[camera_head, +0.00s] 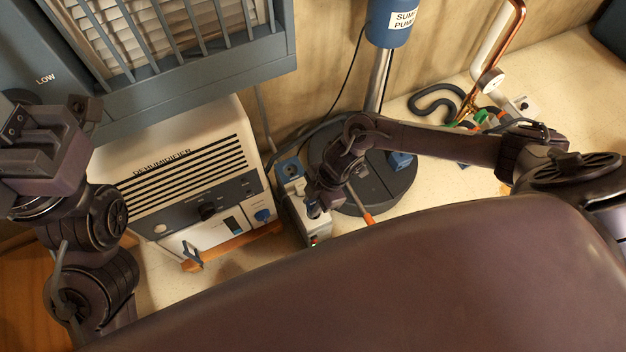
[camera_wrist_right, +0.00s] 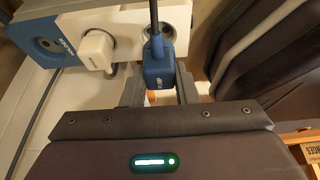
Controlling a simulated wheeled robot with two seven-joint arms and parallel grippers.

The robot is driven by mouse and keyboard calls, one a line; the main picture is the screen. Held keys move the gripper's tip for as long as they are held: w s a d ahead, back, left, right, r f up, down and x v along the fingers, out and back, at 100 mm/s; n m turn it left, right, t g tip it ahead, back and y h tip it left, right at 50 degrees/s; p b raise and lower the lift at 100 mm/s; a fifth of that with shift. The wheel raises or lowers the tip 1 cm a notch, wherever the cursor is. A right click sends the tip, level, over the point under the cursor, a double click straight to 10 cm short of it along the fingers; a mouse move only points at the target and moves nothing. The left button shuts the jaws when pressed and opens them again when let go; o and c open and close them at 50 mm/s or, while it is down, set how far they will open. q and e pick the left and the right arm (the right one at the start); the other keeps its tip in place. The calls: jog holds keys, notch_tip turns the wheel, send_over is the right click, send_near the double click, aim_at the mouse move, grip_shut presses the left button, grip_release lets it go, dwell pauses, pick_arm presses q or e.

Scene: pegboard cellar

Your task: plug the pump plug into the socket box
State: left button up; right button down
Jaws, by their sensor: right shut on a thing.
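The socket box (camera_head: 302,222) is a pale strip on the bench, right of the dehumidifier, with a blue socket at its far end. In the right wrist view the socket box (camera_wrist_right: 122,48) shows a white plug (camera_wrist_right: 97,47) standing in it beside the blue end. My right gripper (camera_head: 318,203) reaches over the box, shut on the blue pump plug (camera_wrist_right: 158,72), whose dark cord runs up. The plug overlaps the box's face; whether it is seated or just in front, I cannot tell. My left gripper (camera_head: 42,150) is at the far left, away from the box; its jaw opening is unclear.
The white dehumidifier (camera_head: 170,165) stands close left of the box. The sump pump (camera_head: 388,22) rises behind on a round dark base (camera_head: 385,198), close right of the box. An orange-handled tool (camera_head: 367,217) lies near the base. Pipes and a gauge (camera_head: 490,82) are farther right.

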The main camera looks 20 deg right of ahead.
jog(key=shift+f+b, duration=0.45)
jog(key=shift+f, duration=1.25)
dwell(1.8)
jog(key=shift+r+p, duration=0.1)
jog(key=shift+p, duration=0.25)
dwell(0.9)
jog(key=c, duration=0.6)
grip_release()
